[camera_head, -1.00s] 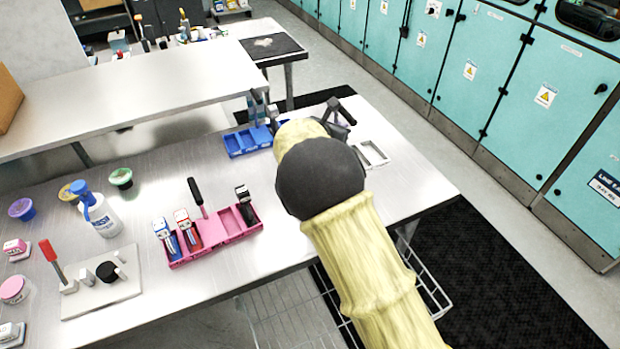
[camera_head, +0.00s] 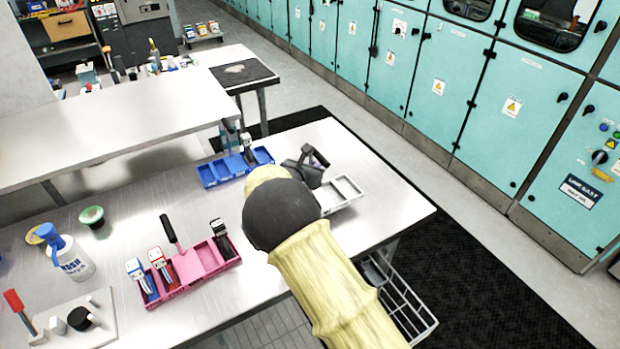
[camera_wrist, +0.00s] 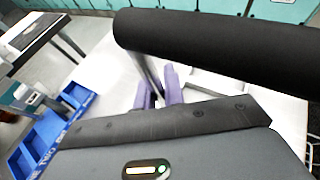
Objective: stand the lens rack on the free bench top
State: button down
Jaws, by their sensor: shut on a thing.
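The lens rack appears to be the white open-framed rack (camera_head: 342,192) near the right end of the steel bench (camera_head: 385,215) in the head view. My gripper (camera_head: 318,178) is at its left side, and its jaws are closed on the rack. My forearm and the dark gripper body hide the contact. In the wrist view my gripper's purple fingers (camera_wrist: 160,92) are close together, pointing down over the pale bench top; the rack is hard to make out there. I cannot tell whether the rack touches the bench.
A pink tray (camera_head: 205,262) with stamps and a handle stands at front left. A spray bottle (camera_head: 70,258) and tubs are farther left. Bare bench lies right of the rack, up to the edge.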

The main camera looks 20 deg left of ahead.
jog(key=shift+f+p, duration=0.35)
jog(key=shift+f, duration=1.45)
jog(key=c, duration=1.5)
grip_release()
jog(key=shift+f, duration=0.15)
jog(key=shift+s, duration=0.1)
jog(key=b+v, duration=0.2)
jog(key=v, duration=1)
jog(key=shift+b, duration=0.35)
